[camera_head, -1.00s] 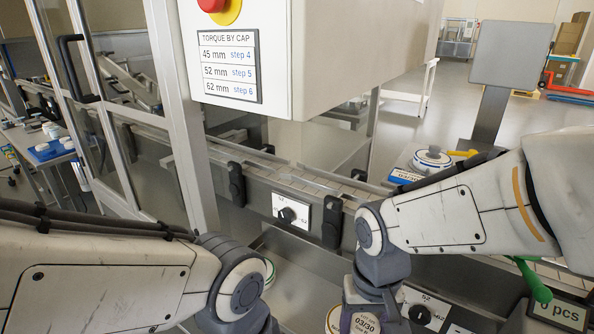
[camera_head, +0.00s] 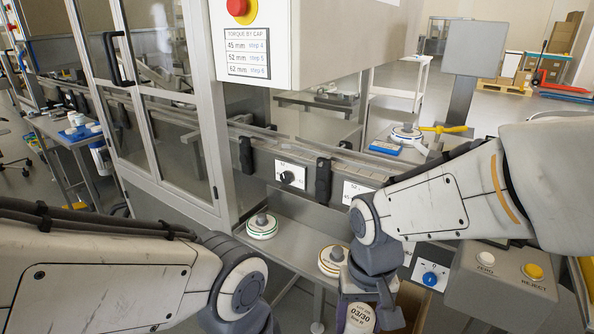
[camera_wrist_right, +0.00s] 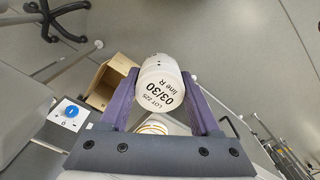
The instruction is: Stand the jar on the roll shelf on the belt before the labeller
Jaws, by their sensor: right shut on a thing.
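A white jar (camera_head: 360,318) printed "LOT 225 03/30 line R" is in my right gripper, at the bottom of the head view. In the right wrist view the jar (camera_wrist_right: 160,85) sits between the two purple fingers of my right gripper (camera_wrist_right: 165,88), which is shut on it. The belt (camera_head: 350,166) runs across the head view behind my right arm. A shelf (camera_head: 287,238) below the belt bears two rolls, one green-rimmed (camera_head: 262,231) and one orange-rimmed (camera_head: 328,268). My left arm shows at lower left, but its fingers are outside the frame.
A cabinet (camera_head: 262,75) with a torque chart hangs above the belt. A glazed guard door (camera_head: 165,150) stands left. A blue-rimmed roll (camera_head: 405,138) and a yellow-handled tool (camera_head: 440,129) lie beyond the belt. A button box (camera_head: 505,280) stands at right. An open cardboard box (camera_wrist_right: 110,80) is below.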

